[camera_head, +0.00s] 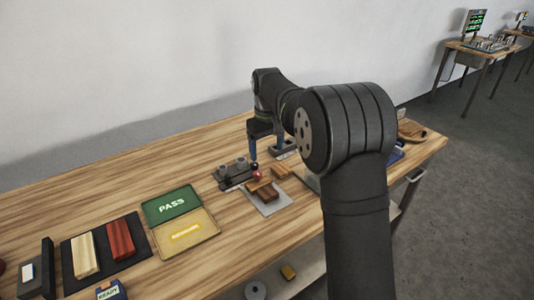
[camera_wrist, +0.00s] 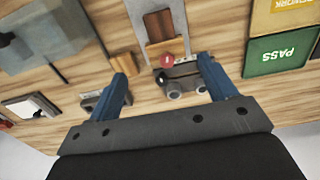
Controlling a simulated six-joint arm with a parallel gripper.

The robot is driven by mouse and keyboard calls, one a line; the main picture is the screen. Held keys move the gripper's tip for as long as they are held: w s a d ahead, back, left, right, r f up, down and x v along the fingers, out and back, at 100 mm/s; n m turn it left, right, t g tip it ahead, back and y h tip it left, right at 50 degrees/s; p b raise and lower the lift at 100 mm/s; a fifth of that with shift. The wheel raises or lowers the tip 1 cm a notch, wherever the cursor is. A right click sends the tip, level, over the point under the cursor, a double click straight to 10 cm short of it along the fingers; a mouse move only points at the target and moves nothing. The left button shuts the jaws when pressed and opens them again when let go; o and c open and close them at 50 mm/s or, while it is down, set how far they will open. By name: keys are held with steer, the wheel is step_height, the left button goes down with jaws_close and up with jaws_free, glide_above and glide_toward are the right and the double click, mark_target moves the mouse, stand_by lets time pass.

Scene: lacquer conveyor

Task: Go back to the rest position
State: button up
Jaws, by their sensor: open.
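My gripper (camera_head: 267,152) is open above the wooden workbench (camera_head: 130,191). In the wrist view its two blue fingers are spread apart, with nothing between the tips (camera_wrist: 163,62). Below and ahead of it is a dark grey fixture (camera_wrist: 186,80) with round knobs; it also shows in the head view (camera_head: 233,173). A small red ball-like piece (camera_wrist: 167,59) is beside the fixture. No contact between the fingers and these things is visible. My arm covers the right part of the bench in the head view.
A pale plate (camera_head: 270,209) holds brown wooden blocks (camera_head: 265,191). Left of it are a green PASS panel (camera_head: 172,206) and a yellow panel (camera_head: 185,233). A dark tray (camera_head: 122,261) carries a pale bar and a red-brown bar. The back wall is close behind the bench.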

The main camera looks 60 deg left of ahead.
mark_target(268, 192)
steer(key=shift+f, duration=0.15)
step_height(268, 192, down, 17)
steer(key=shift+f, duration=0.15)
stand_by(0.6)
step_height(268, 192, up, 17)
steer(key=f, duration=1.7)
steer(key=shift+d, duration=0.25)
steer(key=d, duration=0.7)
steer(key=shift+r, duration=0.1)
steer(key=r, duration=0.1)
steer(key=s+d+r, duration=0.1)
steer(key=r, duration=0.1)
steer(key=s+d+r, duration=0.1)
steer(key=r, duration=0.1)
steer(key=shift+r, duration=0.25)
steer(key=shift+s+d+r+n, duration=0.2)
steer(key=shift+s+r+n, duration=0.15)
steer(key=shift+r, duration=0.35)
